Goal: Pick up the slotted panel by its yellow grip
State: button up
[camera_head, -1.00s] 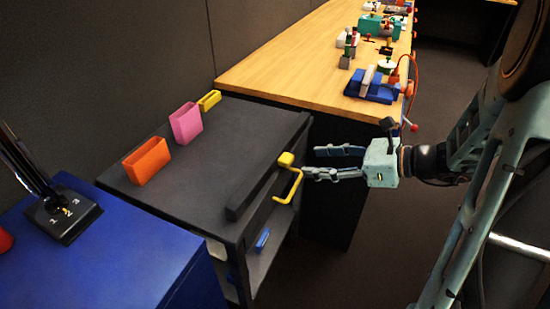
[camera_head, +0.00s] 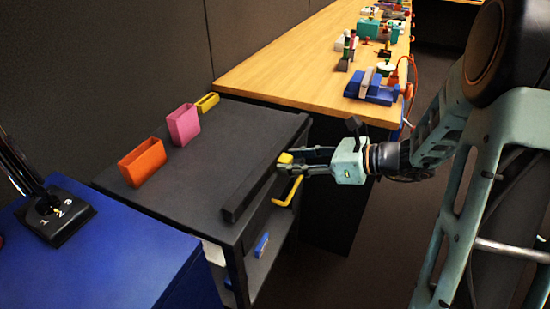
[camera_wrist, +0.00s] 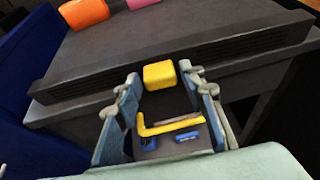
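The slotted panel is a long dark bar (camera_head: 246,196) lying along the front edge of the grey cart top; its slotted face (camera_wrist: 235,45) shows in the wrist view. Its yellow grip (camera_head: 285,158) is a small block sticking out from the front, also seen in the wrist view (camera_wrist: 159,75). My gripper (camera_wrist: 160,80) is open, with the yellow grip at its fingertips, between the two fingers. A narrow gap shows beside the grip, so the fingers do not appear closed on it. In the head view my gripper (camera_head: 287,162) reaches the grip from the right.
A yellow bar handle (camera_head: 288,193) is just below the fingers. The cart top (camera_head: 225,145) holds orange (camera_head: 142,162), pink (camera_head: 184,125) and yellow (camera_head: 207,102) holders at the back. A blue cabinet (camera_head: 120,255) stands left; a wooden bench (camera_head: 285,75) stands behind.

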grip_shut()
jog(key=shift+r, duration=0.15)
